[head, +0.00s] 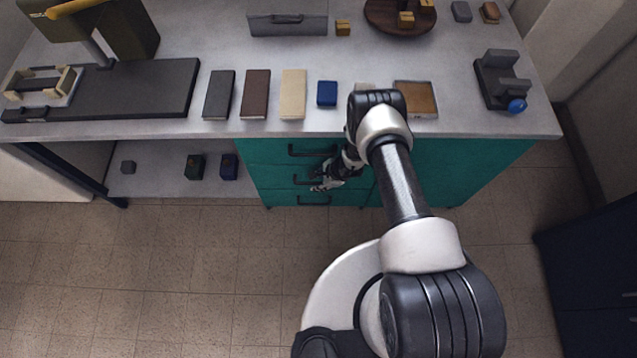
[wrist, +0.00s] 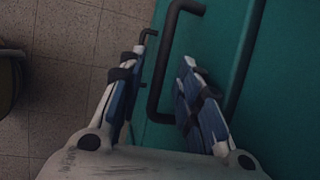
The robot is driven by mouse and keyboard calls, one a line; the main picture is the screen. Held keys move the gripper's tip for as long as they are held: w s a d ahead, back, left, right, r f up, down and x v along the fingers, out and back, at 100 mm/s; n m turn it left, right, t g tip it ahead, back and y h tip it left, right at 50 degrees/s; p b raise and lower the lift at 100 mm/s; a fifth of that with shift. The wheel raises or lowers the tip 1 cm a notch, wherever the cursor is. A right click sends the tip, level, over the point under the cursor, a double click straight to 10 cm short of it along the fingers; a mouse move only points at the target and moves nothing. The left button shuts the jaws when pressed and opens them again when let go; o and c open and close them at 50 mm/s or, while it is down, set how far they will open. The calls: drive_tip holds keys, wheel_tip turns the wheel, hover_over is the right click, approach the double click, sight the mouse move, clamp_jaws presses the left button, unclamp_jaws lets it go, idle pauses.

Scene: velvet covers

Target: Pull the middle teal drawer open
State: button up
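The teal drawer unit (head: 270,176) under the counter has three stacked drawers with dark bar handles. The middle drawer's handle (head: 301,181) is partly covered by my gripper (head: 322,182) in the head view. In the wrist view my gripper (wrist: 165,55) is open, its two fingers apart. A large dark handle (wrist: 158,80) shows between the fingers against the teal front. I cannot tell whether the fingers reach around it or stop short. The middle drawer looks flush with its neighbours.
The upper handle (head: 312,154) and lower handle (head: 313,201) are close above and below. The counter (head: 340,60) overhangs the drawers and holds several blocks and trays. The tiled floor (head: 200,270) before the unit is clear.

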drive_tip(key=shift+w+a+f, duration=0.15)
drive_tip(key=shift+a+f, duration=0.05)
drive_tip(key=shift+f, duration=0.1)
drive_tip(key=shift+c, duration=0.2)
clamp_jaws()
idle(0.5)
